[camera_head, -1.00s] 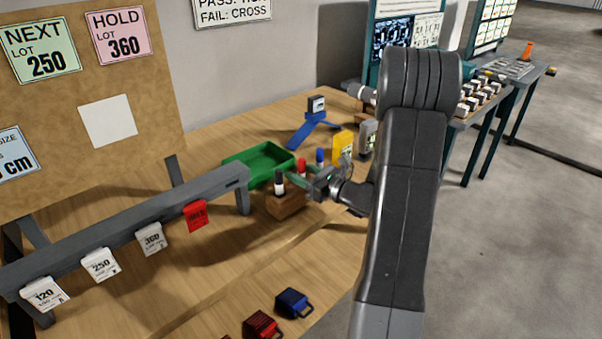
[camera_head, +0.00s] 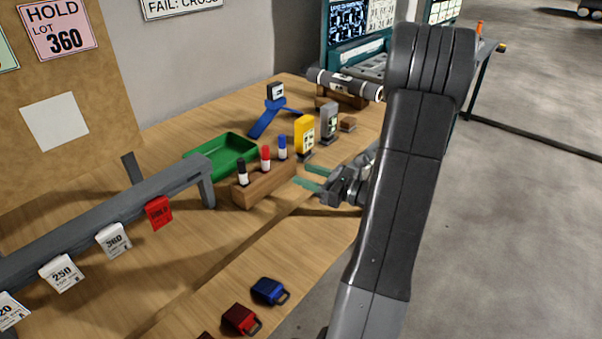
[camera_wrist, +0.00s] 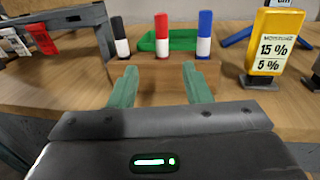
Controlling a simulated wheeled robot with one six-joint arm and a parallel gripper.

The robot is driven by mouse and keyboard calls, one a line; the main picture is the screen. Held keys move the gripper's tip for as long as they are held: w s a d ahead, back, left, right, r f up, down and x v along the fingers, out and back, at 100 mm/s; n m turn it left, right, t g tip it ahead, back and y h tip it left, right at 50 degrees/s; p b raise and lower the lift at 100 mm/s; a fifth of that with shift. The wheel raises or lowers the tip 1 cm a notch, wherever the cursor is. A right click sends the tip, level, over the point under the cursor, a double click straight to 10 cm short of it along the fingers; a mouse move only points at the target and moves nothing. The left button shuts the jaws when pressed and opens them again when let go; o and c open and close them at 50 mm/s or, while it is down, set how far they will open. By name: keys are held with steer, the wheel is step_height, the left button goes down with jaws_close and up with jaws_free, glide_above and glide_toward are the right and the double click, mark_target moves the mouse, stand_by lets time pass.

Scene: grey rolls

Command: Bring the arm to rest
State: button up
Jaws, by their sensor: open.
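My gripper (camera_head: 312,178) is open and empty, its two green fingers pointing left over the front part of the wooden table (camera_head: 190,262). In the wrist view my gripper (camera_wrist: 162,88) has its fingers apart with nothing between them. Just beyond the fingertips stands a wooden block (camera_head: 265,186) holding a black marker (camera_head: 242,172), a red marker (camera_head: 265,158) and a blue marker (camera_head: 282,147), all upright. The fingers look clear of the block.
A green tray (camera_head: 205,152) lies behind the block. A yellow meter (camera_head: 304,134) and a grey one (camera_head: 329,122) stand to its right. A grey rail (camera_head: 90,225) with hanging tags runs at left. Blue (camera_head: 268,290) and red (camera_head: 240,318) padlock-like items lie in front.

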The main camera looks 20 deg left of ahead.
mark_target(268, 159)
stand_by(0.3)
steer(key=x, duration=1.4)
steer(key=shift+p, duration=0.3)
steer(key=shift+r, duration=0.25)
steer(key=shift+d+r+p, duration=0.15)
steer(key=shift+p, duration=0.15)
steer(key=shift+s, duration=0.1)
